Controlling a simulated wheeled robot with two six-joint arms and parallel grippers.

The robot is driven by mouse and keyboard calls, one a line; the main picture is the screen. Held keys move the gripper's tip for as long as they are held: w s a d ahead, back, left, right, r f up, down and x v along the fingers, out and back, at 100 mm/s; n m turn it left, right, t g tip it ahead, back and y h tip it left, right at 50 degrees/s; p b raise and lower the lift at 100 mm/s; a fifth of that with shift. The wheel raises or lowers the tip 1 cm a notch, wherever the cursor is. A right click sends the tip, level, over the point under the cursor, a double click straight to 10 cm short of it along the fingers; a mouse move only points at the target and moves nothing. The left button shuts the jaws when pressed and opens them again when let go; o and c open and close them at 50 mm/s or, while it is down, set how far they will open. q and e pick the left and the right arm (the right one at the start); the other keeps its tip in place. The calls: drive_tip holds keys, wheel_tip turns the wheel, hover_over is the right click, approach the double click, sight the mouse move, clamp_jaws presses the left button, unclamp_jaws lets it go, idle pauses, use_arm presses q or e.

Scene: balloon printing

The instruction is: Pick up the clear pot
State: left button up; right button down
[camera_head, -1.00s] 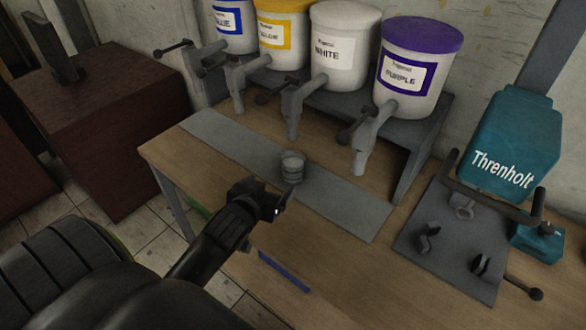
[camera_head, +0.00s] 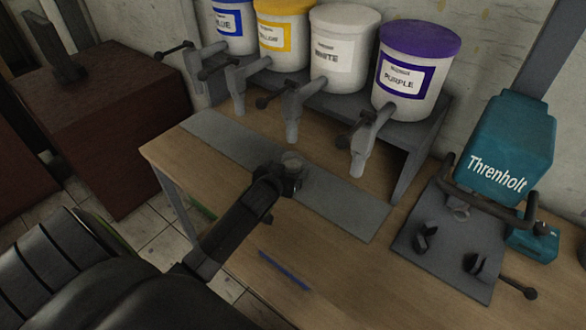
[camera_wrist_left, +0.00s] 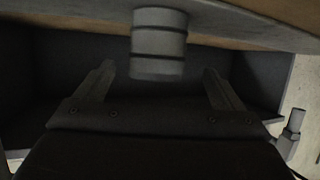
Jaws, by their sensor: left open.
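The clear pot (camera_head: 293,160) is a small, greyish, see-through cylinder on the grey strip of the table. My left gripper (camera_head: 284,181) is open and right at the pot, covering its lower part in the head view. In the left wrist view the pot (camera_wrist_left: 158,42) shows with dark bands round it, centred between the two spread fingers of the left gripper (camera_wrist_left: 160,70). A gap shows on each side, and neither finger visibly touches it. My right gripper is not in view.
Blue, yellow, white and purple (camera_head: 415,75) tubs with spouts stand on a rack behind the pot. A teal Threnholt machine (camera_head: 508,150) with a dark plate is at the right. A blue strip (camera_head: 285,270) lies near the front edge. The grey strip (camera_head: 355,208) is clear right of the pot.

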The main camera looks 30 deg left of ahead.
sight(297, 158)
use_arm(q)
drive_tip(key=w, duration=0.1)
drive_tip(key=w+p, duration=0.1)
drive_tip(key=w, duration=0.1)
drive_tip(key=shift+w+a+f, duration=0.2)
drive_tip(key=shift+w+f, duration=0.05)
drive_tip(key=shift+f, duration=0.05)
drive_tip(key=shift+x, duration=0.75)
drive_tip(key=c, duration=1.3)
drive_tip(key=shift+r, duration=0.1)
